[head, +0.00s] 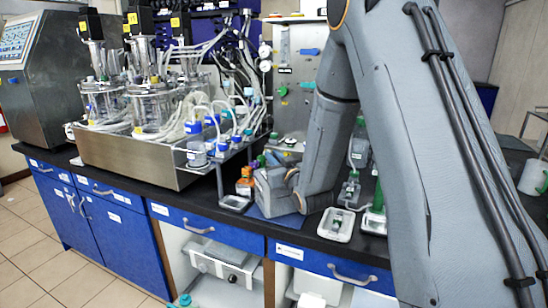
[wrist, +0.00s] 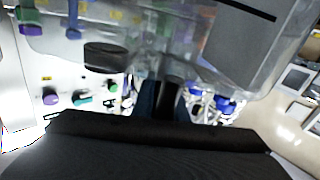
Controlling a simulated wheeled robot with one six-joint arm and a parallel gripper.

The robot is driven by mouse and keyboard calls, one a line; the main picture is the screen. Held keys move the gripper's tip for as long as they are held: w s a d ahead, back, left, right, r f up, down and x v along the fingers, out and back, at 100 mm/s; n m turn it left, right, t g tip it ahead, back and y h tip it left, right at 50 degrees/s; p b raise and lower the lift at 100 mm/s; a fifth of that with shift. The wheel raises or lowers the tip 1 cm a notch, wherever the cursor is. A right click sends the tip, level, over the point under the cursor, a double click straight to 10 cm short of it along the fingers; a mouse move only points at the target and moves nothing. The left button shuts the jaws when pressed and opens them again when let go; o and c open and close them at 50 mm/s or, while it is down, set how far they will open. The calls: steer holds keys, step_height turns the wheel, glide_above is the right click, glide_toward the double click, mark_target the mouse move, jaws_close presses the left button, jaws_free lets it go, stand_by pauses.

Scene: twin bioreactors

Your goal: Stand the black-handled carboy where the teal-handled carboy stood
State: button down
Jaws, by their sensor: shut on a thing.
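A clear, greyish carboy (head: 272,191) is at the bench front, over a blue mat (head: 256,212); I cannot tell whether it touches the mat. My arm comes down on its right side and hides part of it. In the wrist view the clear carboy body (wrist: 240,72) fills the top, close to my gripper (wrist: 167,95), with a dark piece beside it. My gripper is shut on the black-handled carboy, though the grip itself is mostly hidden. I cannot make out a teal-handled carboy standing on the bench.
An orange-capped bottle (head: 245,183) and a small white tray (head: 235,203) are close left of the carboy. Another white tray (head: 337,225) with small bottles is to its right. The steel bioreactor stand (head: 130,160) with tubing is at left. A pale vessel (head: 532,178) is at far right.

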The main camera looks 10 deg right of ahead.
steer(key=c, duration=2.1)
jaws_free()
steer(key=shift+f, duration=0.15)
steer(key=o, duration=0.3)
steer(key=shift+o, duration=0.2)
